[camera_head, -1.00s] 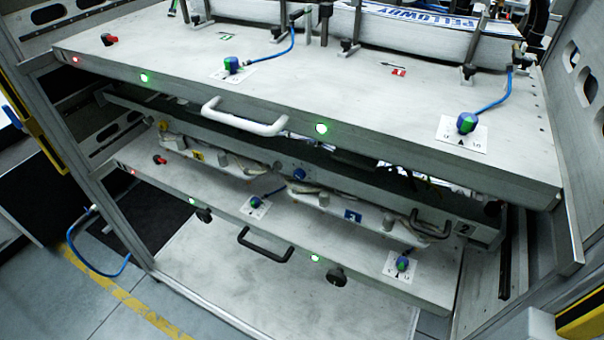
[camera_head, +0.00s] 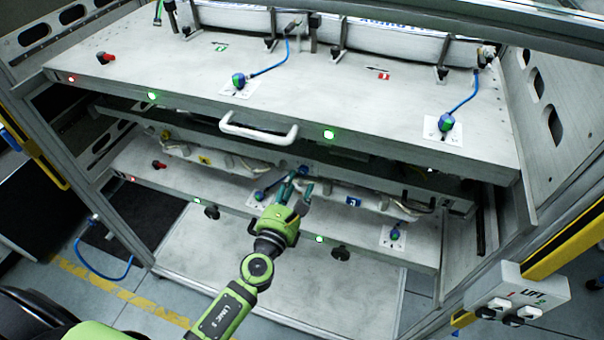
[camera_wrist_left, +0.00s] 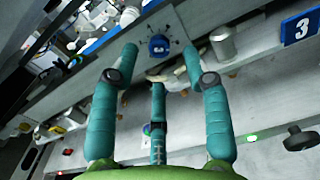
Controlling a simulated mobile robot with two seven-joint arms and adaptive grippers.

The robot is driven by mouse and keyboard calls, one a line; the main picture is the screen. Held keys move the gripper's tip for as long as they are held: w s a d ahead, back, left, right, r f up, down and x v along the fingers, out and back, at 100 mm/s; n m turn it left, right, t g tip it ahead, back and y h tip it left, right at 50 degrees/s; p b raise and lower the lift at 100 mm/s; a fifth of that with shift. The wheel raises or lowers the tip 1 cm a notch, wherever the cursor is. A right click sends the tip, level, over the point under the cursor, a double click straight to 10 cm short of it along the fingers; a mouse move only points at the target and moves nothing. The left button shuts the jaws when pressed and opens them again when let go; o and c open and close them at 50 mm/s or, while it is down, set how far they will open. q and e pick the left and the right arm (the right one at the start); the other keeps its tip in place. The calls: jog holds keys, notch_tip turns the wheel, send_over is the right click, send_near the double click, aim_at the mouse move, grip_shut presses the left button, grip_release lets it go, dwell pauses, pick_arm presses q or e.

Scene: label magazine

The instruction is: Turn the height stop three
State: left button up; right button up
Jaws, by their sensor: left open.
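A round blue knob (camera_wrist_left: 158,45) sits on the grey rail face in the left wrist view, with small dark marks around it. A blue plate with a white 3 (camera_wrist_left: 300,28) is on the same rail to its right; I cannot read a name on the knob. My left gripper (camera_head: 297,188) is open and empty, its teal fingers pointing at the rail under the upper shelf. In the wrist view the knob shows beyond and between the two upper fingertips; I cannot tell any contact. My right gripper is not in view.
The upper shelf (camera_head: 190,95) with its white handle (camera_head: 258,130) overhangs the rail. The lower shelf (camera_head: 150,165) carries blue-green knobs, including one at its right (camera_head: 395,234). A LIFT switch box (camera_head: 515,295) stands at the lower right. Rack posts flank both sides.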

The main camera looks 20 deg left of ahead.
aim_at(303, 173)
pick_arm(q)
jog(key=w, duration=0.2)
jog(key=shift+w, duration=0.95)
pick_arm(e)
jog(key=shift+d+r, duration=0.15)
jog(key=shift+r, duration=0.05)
pick_arm(q)
grip_shut()
jog(key=shift+f, duration=0.1)
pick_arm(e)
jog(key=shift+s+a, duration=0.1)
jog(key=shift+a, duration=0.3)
